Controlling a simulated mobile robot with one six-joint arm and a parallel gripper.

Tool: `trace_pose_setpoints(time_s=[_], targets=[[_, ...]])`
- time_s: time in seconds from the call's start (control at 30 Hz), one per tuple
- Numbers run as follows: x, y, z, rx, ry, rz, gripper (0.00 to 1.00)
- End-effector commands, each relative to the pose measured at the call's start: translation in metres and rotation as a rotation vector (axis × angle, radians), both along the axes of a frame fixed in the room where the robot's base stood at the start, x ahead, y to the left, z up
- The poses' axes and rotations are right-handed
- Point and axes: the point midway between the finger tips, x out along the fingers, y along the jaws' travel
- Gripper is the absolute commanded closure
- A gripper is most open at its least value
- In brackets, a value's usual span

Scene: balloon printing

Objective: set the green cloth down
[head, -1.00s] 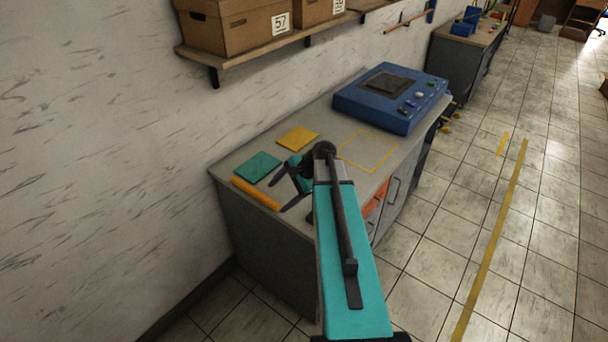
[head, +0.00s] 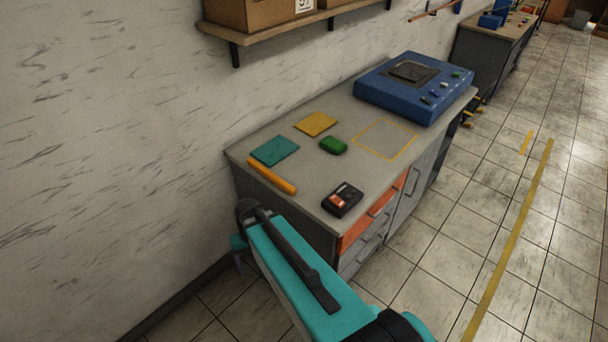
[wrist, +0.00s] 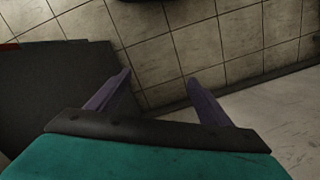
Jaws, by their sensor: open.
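The green cloth (head: 333,146) is a small folded dark green bundle. It lies on the grey countertop (head: 310,190), right of the yellow flat square and left of the yellow taped outline. It is apart from both. My gripper (wrist: 159,78) shows in the wrist view with its two purple fingers spread and nothing between them. It points down past the counter, with floor tiles below. In the head view my arm is in front of the counter's near left end, and the fingers are mostly hidden behind it.
A teal square (head: 274,151), a yellow square (head: 315,124) and an orange-yellow roll (head: 271,178) lie left on the counter. A black device (head: 342,199) sits near the front edge. A blue machine (head: 413,87) stands at the far end. The yellow taped outline (head: 386,139) is empty.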

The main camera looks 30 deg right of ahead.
Motion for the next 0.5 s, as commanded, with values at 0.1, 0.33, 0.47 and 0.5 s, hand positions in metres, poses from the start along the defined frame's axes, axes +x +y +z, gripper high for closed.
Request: trace_pose_setpoints(time_s=[0.1,0.33,0.47,0.5], targets=[[-0.03,0.01,-0.055,-0.023,0.049,0.089,0.27],[-0.078,0.017,-0.132,-0.038,0.135,0.173,0.27],[-0.104,0.018,-0.173,-0.04,0.183,0.194,0.27],[-0.113,0.018,-0.185,-0.04,0.198,0.199,0.27]])
